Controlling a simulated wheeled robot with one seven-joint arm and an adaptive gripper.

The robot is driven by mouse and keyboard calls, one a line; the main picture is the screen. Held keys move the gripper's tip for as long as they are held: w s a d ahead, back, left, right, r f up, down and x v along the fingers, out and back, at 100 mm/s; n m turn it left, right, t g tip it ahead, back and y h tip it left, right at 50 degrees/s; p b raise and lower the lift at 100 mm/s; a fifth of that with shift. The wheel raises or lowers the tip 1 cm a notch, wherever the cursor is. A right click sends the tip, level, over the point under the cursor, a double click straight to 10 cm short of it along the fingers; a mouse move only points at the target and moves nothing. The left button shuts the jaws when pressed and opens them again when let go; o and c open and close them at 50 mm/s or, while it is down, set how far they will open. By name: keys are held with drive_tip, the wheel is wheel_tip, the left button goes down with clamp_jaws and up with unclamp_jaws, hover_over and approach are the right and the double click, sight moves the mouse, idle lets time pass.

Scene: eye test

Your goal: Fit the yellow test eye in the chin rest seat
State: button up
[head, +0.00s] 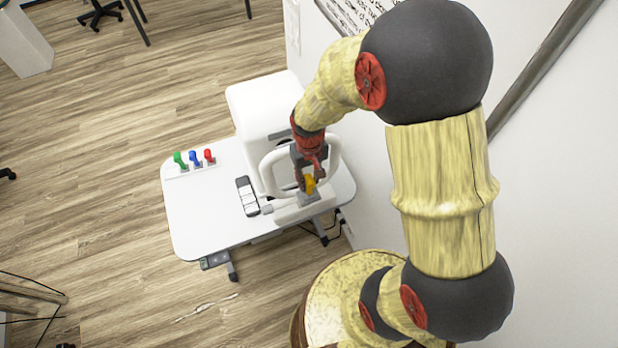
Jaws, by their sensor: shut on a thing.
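The yellow test eye (309,185) is between the fingertips of my gripper (310,182), which is shut on it. My gripper points down at the front of the white eye test machine, by its chin rest frame (334,158). A grey block (309,198), which looks like the chin rest seat, is right below the yellow eye. I cannot tell whether the eye touches the seat or sits in it. The fingers hide part of the eye.
A small rack (193,169) with green, blue and red test eyes stands on the left of the white table (205,225). A dark tray (247,196) with white pieces lies left of the chin rest. The front left tabletop is clear. A white wall (560,170) is at right.

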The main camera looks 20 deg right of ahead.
drive_tip(key=shift+f+b, duration=0.4)
drive_tip(key=shift+f, duration=0.15)
drive_tip(key=o, duration=1)
drive_tip(key=shift+c, duration=0.2)
drive_tip(key=shift+o, duration=0.2)
wheel_tip(320, 180, up, 12)
